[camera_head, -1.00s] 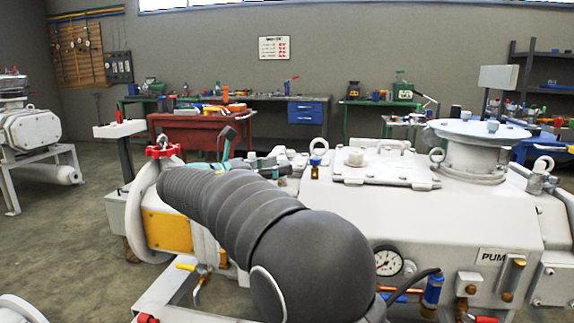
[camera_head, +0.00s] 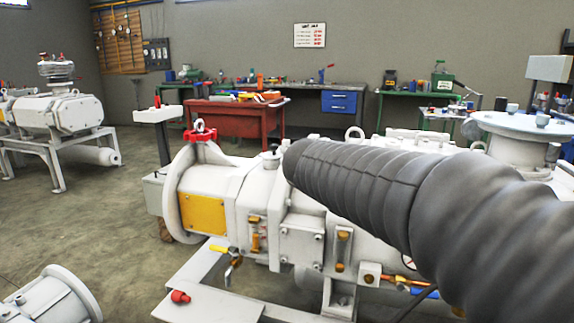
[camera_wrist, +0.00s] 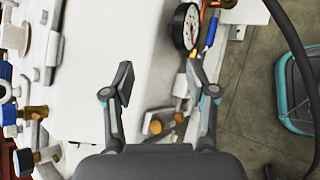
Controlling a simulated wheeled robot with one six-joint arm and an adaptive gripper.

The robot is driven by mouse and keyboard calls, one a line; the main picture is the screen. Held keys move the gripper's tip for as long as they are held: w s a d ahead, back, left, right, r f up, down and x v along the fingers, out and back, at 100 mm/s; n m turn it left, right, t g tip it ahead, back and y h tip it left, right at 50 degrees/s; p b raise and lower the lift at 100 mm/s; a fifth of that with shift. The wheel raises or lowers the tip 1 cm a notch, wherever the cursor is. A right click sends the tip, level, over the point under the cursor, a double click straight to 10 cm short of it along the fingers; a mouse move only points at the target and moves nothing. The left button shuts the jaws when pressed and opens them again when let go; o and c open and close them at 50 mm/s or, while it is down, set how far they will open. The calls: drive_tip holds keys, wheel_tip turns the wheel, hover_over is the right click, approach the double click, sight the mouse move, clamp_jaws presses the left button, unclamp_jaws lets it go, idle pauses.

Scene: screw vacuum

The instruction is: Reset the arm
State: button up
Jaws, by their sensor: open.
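My gripper (camera_wrist: 157,85) shows in the wrist view with its two fingers spread apart and nothing between them. It is above the white body of the vacuum pump (camera_wrist: 95,60). In the head view my dark, ribbed arm crosses the right side, in front of the white pump (camera_head: 230,190). My gripper is hidden in that view. A red fitting (camera_head: 200,132) sits on top of the pump's left end.
A red workbench (camera_head: 236,118) and a bench with blue drawers (camera_head: 339,102) stand behind the pump. Another white machine (camera_head: 55,112) stands at the left. A round white part (camera_head: 50,298) is at the lower left. Open floor lies left of the pump.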

drive_tip(key=s+a+f+m+y, duration=0.1)
drive_tip(key=s+f+m+y, duration=0.3)
drive_tip(key=s, duration=0.6)
drive_tip(key=s+a+f+m+t+y, duration=0.1)
drive_tip(key=s+a+f+m+y, duration=0.1)
drive_tip(key=s+f+m+y, duration=0.3)
drive_tip(key=shift+s+f+m, duration=2.1)
drive_tip(key=shift+s+m, duration=0.95)
drive_tip(key=shift+m, duration=0.05)
